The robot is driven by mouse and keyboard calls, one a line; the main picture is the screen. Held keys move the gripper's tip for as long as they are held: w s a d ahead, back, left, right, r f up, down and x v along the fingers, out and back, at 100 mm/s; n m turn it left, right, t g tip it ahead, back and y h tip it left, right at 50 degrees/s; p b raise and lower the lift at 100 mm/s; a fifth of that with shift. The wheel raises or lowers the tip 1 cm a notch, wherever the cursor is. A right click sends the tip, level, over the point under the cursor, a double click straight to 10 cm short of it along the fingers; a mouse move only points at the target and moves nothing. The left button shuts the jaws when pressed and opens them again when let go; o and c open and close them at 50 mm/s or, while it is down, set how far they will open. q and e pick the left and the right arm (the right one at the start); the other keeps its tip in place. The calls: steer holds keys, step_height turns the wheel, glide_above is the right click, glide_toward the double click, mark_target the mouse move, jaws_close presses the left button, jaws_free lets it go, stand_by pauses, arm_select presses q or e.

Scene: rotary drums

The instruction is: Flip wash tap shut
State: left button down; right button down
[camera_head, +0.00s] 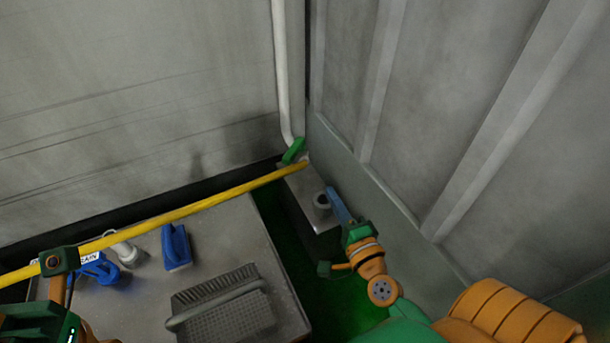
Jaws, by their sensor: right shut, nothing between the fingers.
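A green lever (292,152), which looks like the wash tap's handle, sits at the foot of a white pipe (281,75) in the corner. It lies tilted, close to the far end of the yellow bar. My right gripper (332,196) has narrow blue fingers shut with nothing between them. It is nearer to me than the green lever and to its right, apart from it, close beside a short grey cylinder (321,203).
A grey table (225,228) holds a blue-handled brush (176,247), a grey basket (228,300) and a blue fitting (104,271) with a label. A ribbed wall (395,185) runs close along my right arm.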

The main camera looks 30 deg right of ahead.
glide_toward(296, 155)
steer(key=w+d, duration=0.3)
steer(key=shift+w+a, duration=0.75)
steer(key=shift+w, duration=0.15)
steer(key=shift+w+a, duration=0.4)
steer(key=shift+w, duration=0.05)
steer(key=shift+h, duration=0.3)
